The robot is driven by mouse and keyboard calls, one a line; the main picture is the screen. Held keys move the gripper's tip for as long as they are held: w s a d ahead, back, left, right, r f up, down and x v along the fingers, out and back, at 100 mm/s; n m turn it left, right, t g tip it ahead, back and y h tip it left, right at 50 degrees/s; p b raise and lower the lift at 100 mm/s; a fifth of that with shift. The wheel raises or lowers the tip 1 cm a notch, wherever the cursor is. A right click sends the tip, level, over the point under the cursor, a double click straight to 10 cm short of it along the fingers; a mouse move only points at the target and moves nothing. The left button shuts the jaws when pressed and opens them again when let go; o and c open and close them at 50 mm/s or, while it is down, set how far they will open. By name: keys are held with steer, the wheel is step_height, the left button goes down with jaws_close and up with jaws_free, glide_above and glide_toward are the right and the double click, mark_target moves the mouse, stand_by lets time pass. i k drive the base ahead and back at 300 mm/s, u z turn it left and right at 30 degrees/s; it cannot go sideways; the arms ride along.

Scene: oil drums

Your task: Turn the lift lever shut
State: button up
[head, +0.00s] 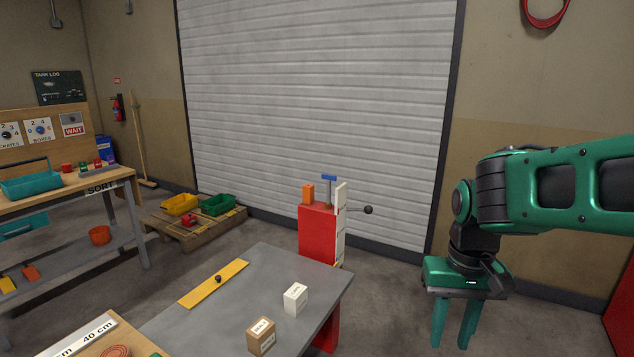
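A red cabinet (316,232) stands behind the grey table, in front of the shutter door. A lever with a black ball end (368,210) sticks out to the right from the white panel (340,225) on its side. I cannot read from this view whether this is the lift lever or how it is set. My gripper (451,338) hangs pointing down at the right, apart from the lever and to its right. Its two green fingers are apart with nothing seen between them.
The grey table (215,311) holds a yellow strip (205,287) with a black knob, a white box (295,298) and a brown box (261,335). An orange block (308,193) and a blue-topped item (329,179) top the cabinet. Floor between cabinet and gripper looks clear.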

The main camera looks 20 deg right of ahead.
mark_target(328, 205)
steer(key=k, duration=0.8)
steer(key=z, duration=1.8)
steer(key=i, duration=1.4)
steer(key=u, duration=1.9)
steer(key=i, duration=0.25)
